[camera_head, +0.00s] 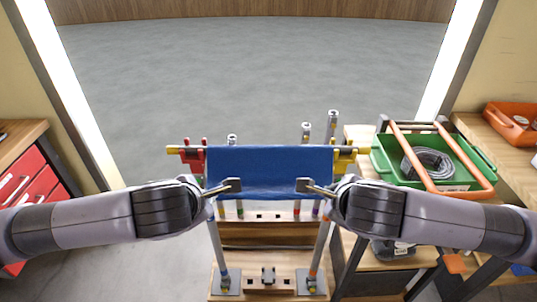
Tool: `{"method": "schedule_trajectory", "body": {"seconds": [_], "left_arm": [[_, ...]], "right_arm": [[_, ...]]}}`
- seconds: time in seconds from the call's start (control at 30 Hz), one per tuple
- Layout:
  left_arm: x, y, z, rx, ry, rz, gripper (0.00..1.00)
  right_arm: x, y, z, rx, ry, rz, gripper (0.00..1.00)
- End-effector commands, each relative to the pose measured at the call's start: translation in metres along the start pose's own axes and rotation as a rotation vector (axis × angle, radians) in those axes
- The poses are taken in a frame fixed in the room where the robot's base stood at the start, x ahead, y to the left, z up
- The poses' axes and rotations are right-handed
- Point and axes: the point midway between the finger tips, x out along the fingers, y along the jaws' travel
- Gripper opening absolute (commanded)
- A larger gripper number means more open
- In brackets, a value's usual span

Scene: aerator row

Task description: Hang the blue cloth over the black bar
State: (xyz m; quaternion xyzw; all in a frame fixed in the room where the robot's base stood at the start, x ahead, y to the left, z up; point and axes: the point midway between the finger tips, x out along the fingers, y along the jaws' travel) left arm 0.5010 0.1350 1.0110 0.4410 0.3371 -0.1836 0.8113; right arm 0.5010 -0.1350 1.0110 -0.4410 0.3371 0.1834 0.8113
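The blue cloth (270,168) is spread wide at the middle of the head view, in front of a rack with yellow bar ends (345,155). Its upper edge is nearly straight and its lower edge sags slightly. My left gripper (236,185) overlaps the cloth's lower left part and looks shut on it. My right gripper (302,185) overlaps the lower right part and looks shut on it too. The far finger of each is hidden behind the cloth. I cannot make out the black bar; the cloth covers the rack's middle, and I cannot tell whether it touches a bar.
A green crate (478,158) with an orange handle and a coiled grey hose (432,161) stands on the right bench. An orange tray (513,122) lies beyond it. A red drawer cabinet (30,172) stands at left. The grey floor (255,75) behind the rack is clear.

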Motion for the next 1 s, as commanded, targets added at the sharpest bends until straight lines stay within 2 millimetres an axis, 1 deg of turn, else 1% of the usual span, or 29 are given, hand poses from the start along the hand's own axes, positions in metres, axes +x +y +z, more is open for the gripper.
{"method": "schedule_trajectory", "body": {"seconds": [0.07, 0.4, 0.5, 0.87, 1.0], "left_arm": [[0.0039, -0.0020, -0.0035, -0.003, 0.000, 0.011, 0.00], [0.0039, -0.0019, -0.0034, -0.004, -0.003, 0.016, 0.00], [0.0038, -0.0021, -0.0031, -0.004, -0.004, 0.016, 0.08], [0.0035, -0.0028, -0.0022, -0.003, -0.007, 0.014, 0.32], [0.0034, -0.0029, -0.0021, -0.003, -0.008, 0.013, 0.33]], "right_arm": [[0.0038, 0.0020, -0.0034, 0.003, -0.001, -0.011, 0.00], [0.0038, 0.0021, -0.0034, 0.004, -0.004, -0.016, 0.00], [0.0038, 0.0022, -0.0032, 0.004, -0.004, -0.015, 0.08], [0.0035, 0.0029, -0.0023, 0.003, -0.007, -0.013, 0.32], [0.0034, 0.0030, -0.0021, 0.003, -0.008, -0.013, 0.33]]}}
